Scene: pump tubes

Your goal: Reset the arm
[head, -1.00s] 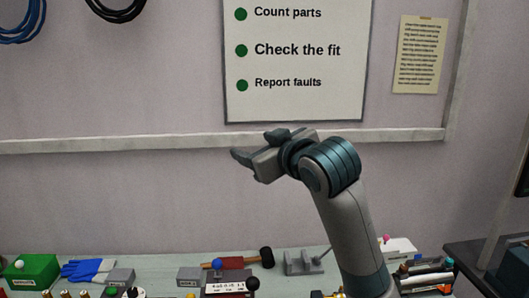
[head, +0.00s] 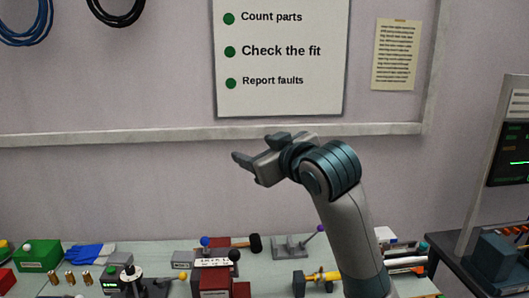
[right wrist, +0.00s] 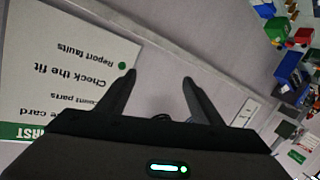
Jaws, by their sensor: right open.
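My right arm rises from the lower right of the head view, bent at the wrist. My right gripper (head: 250,158) points left, high above the bench and in front of the wall. In the right wrist view its two fingers (right wrist: 160,88) stand well apart with nothing between them. My left gripper is not in view.
A dark side table (head: 455,250) with a screen (head: 510,155) stands at the right. The air around the gripper is clear.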

